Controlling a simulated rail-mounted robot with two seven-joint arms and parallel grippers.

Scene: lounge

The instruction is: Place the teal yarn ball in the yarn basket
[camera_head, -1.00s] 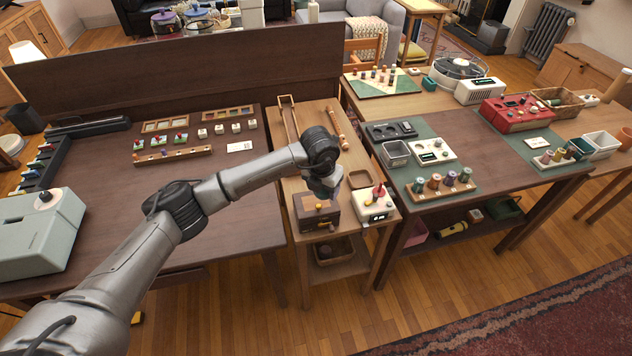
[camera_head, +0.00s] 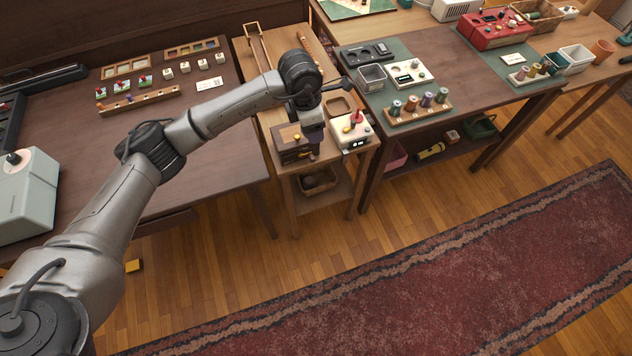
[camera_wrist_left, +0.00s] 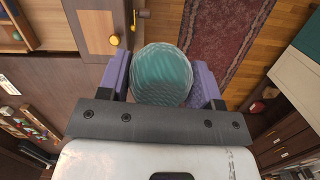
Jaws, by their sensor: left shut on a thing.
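The teal yarn ball (camera_wrist_left: 160,75) is between the two purple fingers of my left gripper (camera_wrist_left: 161,82) in the left wrist view, and the gripper is shut on it. In the head view, my left gripper (camera_head: 312,130) hangs over the narrow wooden table, beside the brown wooden box; the ball cannot be made out there. A basket (camera_head: 318,187) with dark round contents stands on that table's lower shelf, below the gripper; I cannot tell for sure that it is the yarn basket. My right gripper is not in view.
The brown box (camera_head: 293,153) and a white device with a red knob (camera_head: 350,138) stand at the table's front edge, close to the gripper. A green-matted table (camera_head: 455,85) with spools is to the right. Floor and a red rug (camera_head: 430,265) are open in front.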

